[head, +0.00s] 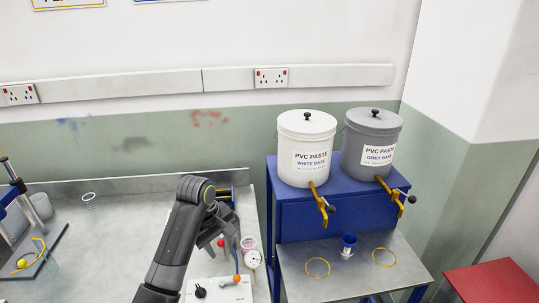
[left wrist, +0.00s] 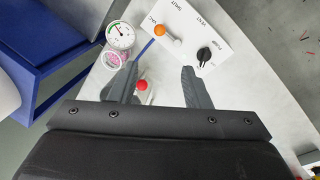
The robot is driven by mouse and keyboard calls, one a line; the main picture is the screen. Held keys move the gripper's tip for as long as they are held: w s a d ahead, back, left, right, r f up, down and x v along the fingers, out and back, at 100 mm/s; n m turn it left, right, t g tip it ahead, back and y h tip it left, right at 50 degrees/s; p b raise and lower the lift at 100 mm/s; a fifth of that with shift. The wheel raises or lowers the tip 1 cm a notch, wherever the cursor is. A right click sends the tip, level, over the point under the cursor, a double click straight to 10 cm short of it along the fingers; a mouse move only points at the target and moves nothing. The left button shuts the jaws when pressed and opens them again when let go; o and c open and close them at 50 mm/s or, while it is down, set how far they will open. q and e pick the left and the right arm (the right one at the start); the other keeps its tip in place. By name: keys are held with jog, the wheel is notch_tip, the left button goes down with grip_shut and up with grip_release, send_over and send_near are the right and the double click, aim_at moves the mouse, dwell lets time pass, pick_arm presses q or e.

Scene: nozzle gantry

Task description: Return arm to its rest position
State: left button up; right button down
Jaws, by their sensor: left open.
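My left arm reaches in from the bottom of the head view over the grey worktop. My left gripper (head: 222,232) is above the back of a white control panel (head: 215,290). In the left wrist view the gripper (left wrist: 158,85) is open, its two dark fingers apart. A red ball knob (left wrist: 142,86) shows between the fingers, nearer the left one; I cannot tell how far below them it lies. It also shows in the head view (head: 221,243). Nothing is held. My right gripper is not in view.
The panel carries an orange-tipped lever (left wrist: 160,31) and a black knob (left wrist: 204,54). A round gauge (left wrist: 119,36) stands beside a pink-filled cup (left wrist: 112,59). To the right, a blue stand (head: 290,219) bears white (head: 305,130) and grey (head: 385,128) paste buckets. Worktop left of my arm is mostly clear.

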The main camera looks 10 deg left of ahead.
pick_arm(q)
jog(key=s+a+f+m+t+y, duration=0.1)
jog(key=s+a+f+m, duration=0.35)
jog(key=s+f, duration=0.85)
jog(key=s+a+r+m+t+y, duration=0.1)
jog(key=s+a+r+m, duration=0.15)
jog(key=s, duration=0.85)
jog(key=s+a+r+m+y, duration=0.1)
jog(key=s+a+m, duration=0.15)
jog(key=s, duration=0.85)
notch_tip(320, 180, down, 31)
jog(key=a+g+b, duration=0.1)
jog(key=a+b, duration=0.1)
jog(key=b, duration=0.4)
jog(key=s+f+b, duration=0.3)
jog(key=s+f, duration=0.4)
jog(key=f, duration=0.4)
jog(key=s+d+f+g+b, duration=0.1)
jog(key=s+f+b, duration=0.2)
jog(key=s+f, duration=0.5)
notch_tip(320, 180, down, 3)
jog(key=shift+d+g+h, duration=0.25)
jog(key=shift+g+h, duration=0.05)
